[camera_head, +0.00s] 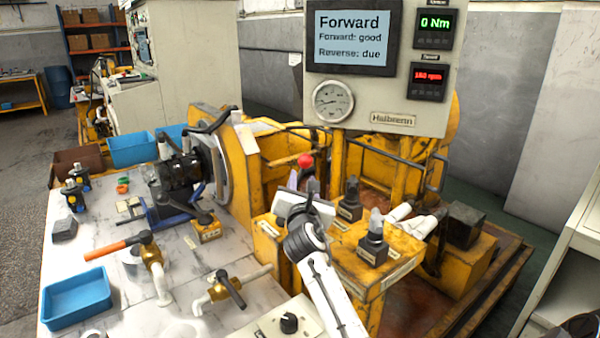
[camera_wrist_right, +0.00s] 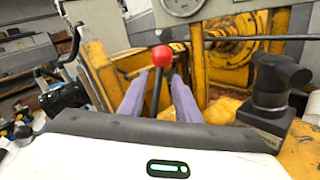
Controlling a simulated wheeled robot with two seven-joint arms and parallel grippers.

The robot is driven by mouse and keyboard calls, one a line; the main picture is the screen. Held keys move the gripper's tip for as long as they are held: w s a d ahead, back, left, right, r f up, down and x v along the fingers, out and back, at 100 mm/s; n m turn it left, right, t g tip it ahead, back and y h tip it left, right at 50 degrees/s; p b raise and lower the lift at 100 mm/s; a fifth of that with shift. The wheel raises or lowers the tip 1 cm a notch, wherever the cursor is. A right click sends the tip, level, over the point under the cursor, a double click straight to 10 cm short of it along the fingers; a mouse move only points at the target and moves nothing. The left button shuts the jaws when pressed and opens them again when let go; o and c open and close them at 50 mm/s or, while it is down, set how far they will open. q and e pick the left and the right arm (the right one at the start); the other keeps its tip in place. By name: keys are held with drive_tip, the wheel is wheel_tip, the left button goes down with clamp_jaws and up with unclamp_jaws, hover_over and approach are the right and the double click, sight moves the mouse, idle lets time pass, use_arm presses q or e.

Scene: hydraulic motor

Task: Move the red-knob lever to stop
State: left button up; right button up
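The red-knob lever (camera_head: 305,160) stands on the yellow test stand, below the display panel. In the right wrist view its red knob (camera_wrist_right: 162,56) tops a dark rod. My right gripper (camera_head: 304,182) is at the lever. Its two lavender fingers (camera_wrist_right: 159,95) stand apart on either side of the rod, with gaps visible, just below the knob. The lever's base is hidden behind my wrist. The display screen (camera_head: 350,39) reads "Forward", "Forward: good", "Reverse: due". My left gripper is not in view.
Dark handles on blocks (camera_head: 373,240) stand right of my right wrist; one block (camera_wrist_right: 268,95) is close in the wrist view. A dark motor (camera_head: 180,172), brass valves (camera_head: 150,255) and a blue tray (camera_head: 76,298) occupy the white table on the left.

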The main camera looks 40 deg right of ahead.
sight(302, 171)
drive_tip(key=x, duration=0.6)
drive_tip(key=shift+w+d+b, duration=0.15)
drive_tip(key=shift+w+b, duration=0.05)
drive_tip(key=shift+b, duration=0.1)
clamp_jaws()
